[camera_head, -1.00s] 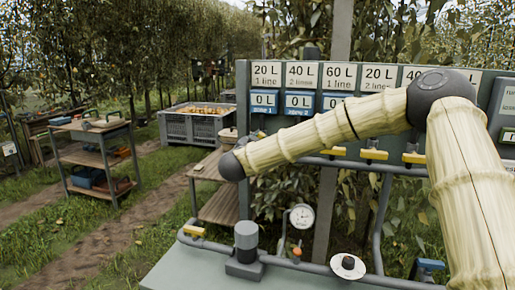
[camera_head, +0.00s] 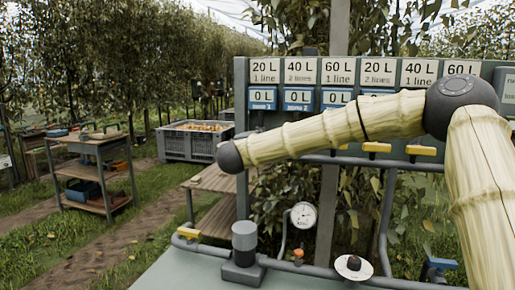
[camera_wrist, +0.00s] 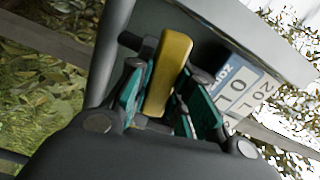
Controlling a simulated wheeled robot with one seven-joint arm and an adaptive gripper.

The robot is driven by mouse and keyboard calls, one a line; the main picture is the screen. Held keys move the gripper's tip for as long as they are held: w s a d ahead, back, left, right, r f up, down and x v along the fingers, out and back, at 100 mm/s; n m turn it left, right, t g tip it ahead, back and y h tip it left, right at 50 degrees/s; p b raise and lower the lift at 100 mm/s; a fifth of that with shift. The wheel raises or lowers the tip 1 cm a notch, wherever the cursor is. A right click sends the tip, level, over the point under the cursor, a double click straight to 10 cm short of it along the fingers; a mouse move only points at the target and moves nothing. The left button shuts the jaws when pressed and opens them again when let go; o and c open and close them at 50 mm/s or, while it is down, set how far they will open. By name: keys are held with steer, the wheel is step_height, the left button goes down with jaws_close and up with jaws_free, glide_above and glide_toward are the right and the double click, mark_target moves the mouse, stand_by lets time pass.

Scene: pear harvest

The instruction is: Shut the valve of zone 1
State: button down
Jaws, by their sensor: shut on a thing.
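In the wrist view my gripper (camera_wrist: 158,120) has its green-lined fingers on both sides of a yellow valve handle (camera_wrist: 172,65) and is shut on it. The handle runs roughly alongside a dark grey pipe (camera_wrist: 112,50) at its left. A zone label with a 0 L display (camera_wrist: 238,85) and a 20 L sign (camera_wrist: 262,90) are just right of the handle; the zone number is hard to read. In the head view the arm's end is in front of the left side of the valve board (camera_head: 242,110), below the zone 1 display (camera_head: 262,98); the gripper is hidden there.
More yellow handles (camera_head: 421,150) sit on the pipe under the board. Below are a lower pipe with a pressure gauge (camera_head: 303,215), a grey filter (camera_head: 244,240) and a blue-handled valve (camera_head: 440,265). A shelf cart (camera_head: 92,150) and a grey crate (camera_head: 190,145) stand at left.

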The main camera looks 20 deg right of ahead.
steer(key=shift+f+m+b, duration=0.2)
steer(key=shift+m+b, duration=0.7)
steer(key=shift+m, duration=0.1)
steer(key=c, duration=1.3)
jaws_free()
steer(key=shift+s+d, duration=0.1)
steer(key=shift+d, duration=0.05)
steer(key=shift+r, duration=0.1)
steer(key=shift+s+a, duration=0.2)
steer(key=shift+a, duration=0.05)
steer(key=v, duration=1.1)
steer(key=shift+s+a, duration=0.1)
steer(key=shift+s, duration=0.05)
